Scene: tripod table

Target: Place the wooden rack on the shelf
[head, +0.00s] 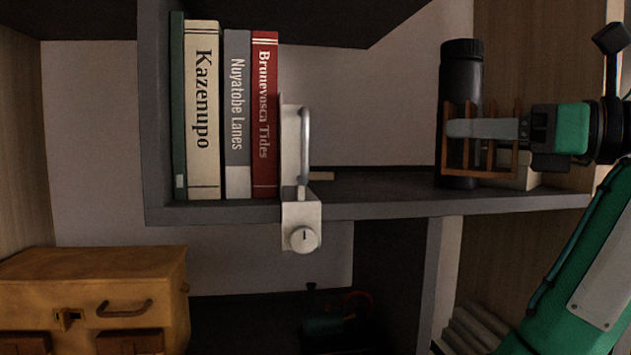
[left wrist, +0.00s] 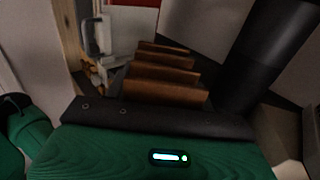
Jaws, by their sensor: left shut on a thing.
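The wooden rack (head: 497,174) is a small reddish-brown slatted frame at the right end of the grey shelf (head: 390,208). My left gripper (head: 452,129), entering from the right side of the head view, is shut on the rack. The rack stands upright in front of a black bottle; I cannot tell whether its bottom touches the shelf board. In the left wrist view the rack's slats (left wrist: 165,92) rise just beyond the dark gripper edge, and the gripper's fingers are hidden there. My right gripper is not in view.
The black bottle (head: 460,70) stands close behind the rack. A white clamp-like bookend (head: 301,215) and several upright books (head: 237,110) occupy the shelf's left part. The shelf between bookend and rack is mostly clear. An orange-brown case (head: 90,285) stands at lower left.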

